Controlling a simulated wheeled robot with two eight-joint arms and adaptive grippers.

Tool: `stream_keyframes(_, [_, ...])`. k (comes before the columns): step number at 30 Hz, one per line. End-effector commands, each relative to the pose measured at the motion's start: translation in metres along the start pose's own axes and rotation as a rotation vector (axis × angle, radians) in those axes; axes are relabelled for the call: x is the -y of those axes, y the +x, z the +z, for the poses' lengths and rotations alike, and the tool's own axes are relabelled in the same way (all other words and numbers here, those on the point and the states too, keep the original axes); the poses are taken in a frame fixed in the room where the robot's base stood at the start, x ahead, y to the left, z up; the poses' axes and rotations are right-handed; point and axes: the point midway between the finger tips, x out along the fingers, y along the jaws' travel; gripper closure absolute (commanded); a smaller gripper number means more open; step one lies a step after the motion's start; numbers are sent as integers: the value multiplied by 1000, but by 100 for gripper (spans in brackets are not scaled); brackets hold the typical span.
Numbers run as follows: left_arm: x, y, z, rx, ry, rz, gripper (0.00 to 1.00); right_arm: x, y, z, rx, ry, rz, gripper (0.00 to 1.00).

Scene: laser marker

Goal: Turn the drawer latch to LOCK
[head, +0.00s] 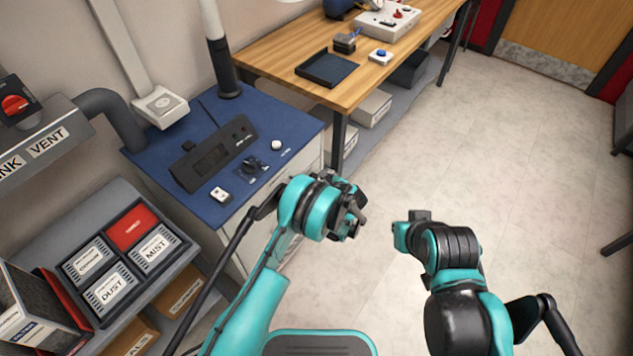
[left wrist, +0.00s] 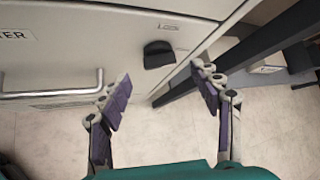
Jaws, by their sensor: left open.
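The black drawer latch (left wrist: 158,54) sits on the pale cabinet front (left wrist: 100,35) in the left wrist view. In the head view, my left gripper (head: 350,213) is in front of the blue-topped cabinet (head: 215,205), and the latch cannot be made out there. My right gripper (head: 408,230) is over open floor, its jaws unclear.
A metal bar handle (left wrist: 60,92) is on the cabinet front, left of the latch. A dark table leg (left wrist: 245,58) stands to the right. The wooden bench (head: 290,45) is behind the cabinet. The floor (head: 500,160) at right is clear.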

Motion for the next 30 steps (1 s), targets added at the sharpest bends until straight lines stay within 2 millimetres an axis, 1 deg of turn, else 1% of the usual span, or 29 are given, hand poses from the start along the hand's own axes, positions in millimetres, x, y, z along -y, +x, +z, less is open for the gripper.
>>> stream_keyframes(1, [-2,11,-1,1,-3,2,36,0,5,4,0,0,0,100])
stream_keyframes(3, [-2,23,-1,1,-4,2,36,0,9,6,0,0,0,100])
stream_keyframes(6, [-2,40,-1,0,-4,2,36,0,14,10,0,0,0,100])
stream_keyframes(9, [-2,52,-1,-1,-4,1,36,0,17,12,0,0,0,100])
stream_keyframes(12, [-1,56,0,-1,-4,1,36,0,18,13,0,0,0,100])
stream_keyframes(18, [0,55,0,-1,-4,1,36,0,17,12,0,0,0,100])
stream_keyframes(20, [0,55,0,-1,-4,1,52,0,17,12,0,0,0,100])
stream_keyframes(21, [0,55,0,-1,-4,1,63,0,17,12,0,0,0,100])
stream_keyframes(24, [0,55,0,-1,-4,1,86,0,17,12,0,0,0,100])
stream_keyframes(30, [-2,56,0,0,-26,-21,86,0,17,12,0,0,0,100])
